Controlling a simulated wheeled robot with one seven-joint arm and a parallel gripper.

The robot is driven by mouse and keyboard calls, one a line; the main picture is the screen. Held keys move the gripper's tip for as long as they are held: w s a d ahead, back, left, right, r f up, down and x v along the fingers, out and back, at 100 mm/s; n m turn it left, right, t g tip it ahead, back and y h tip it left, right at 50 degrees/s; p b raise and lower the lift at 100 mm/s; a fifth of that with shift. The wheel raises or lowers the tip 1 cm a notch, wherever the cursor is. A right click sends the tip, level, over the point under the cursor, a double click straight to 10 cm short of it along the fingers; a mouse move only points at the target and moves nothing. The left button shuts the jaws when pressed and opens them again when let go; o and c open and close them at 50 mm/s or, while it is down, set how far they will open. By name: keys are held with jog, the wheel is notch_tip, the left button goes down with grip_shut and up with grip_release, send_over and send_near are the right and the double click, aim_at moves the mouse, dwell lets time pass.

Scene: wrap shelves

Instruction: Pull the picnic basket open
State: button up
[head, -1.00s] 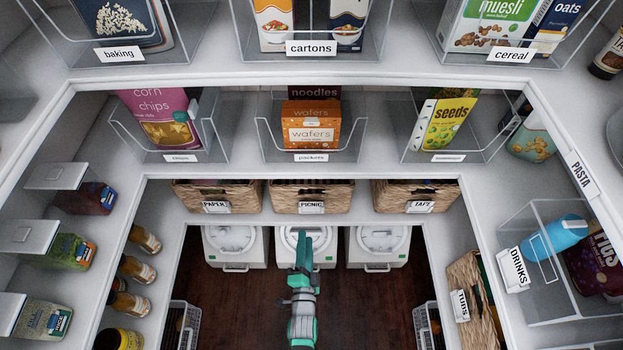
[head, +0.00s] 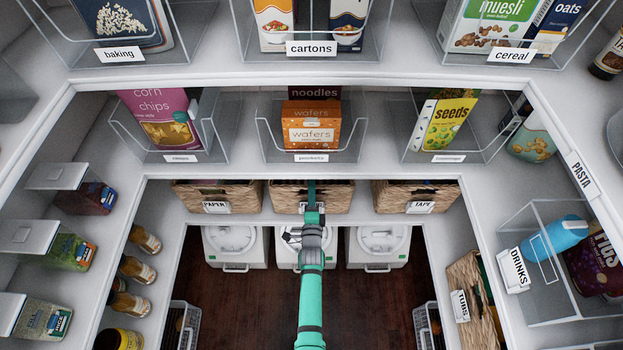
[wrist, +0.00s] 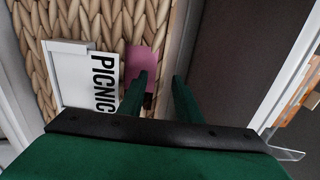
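The picnic basket (head: 339,197) is a woven straw basket in the middle of the low shelf. My gripper (head: 311,193) is in front of it and hides most of its label in the head view. In the wrist view, the basket's weave (wrist: 112,22) and its white PICNIC label (wrist: 85,80) are close. My gripper (wrist: 162,90) is open, with two green fingers apart and nothing seen between them but the basket's upper edge area. One finger overlaps a pink patch in a gap in the weave; the other lies past the edge. Contact cannot be told.
The paper basket (head: 240,197) and the tape basket (head: 442,197) stand on either side. White lidded bins (head: 235,246) sit below. A shelf with clear bins, one holding wafers (head: 311,130), is just above. The dark floor (head: 260,300) is free.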

jog(key=shift+w, duration=2.35)
grip_shut()
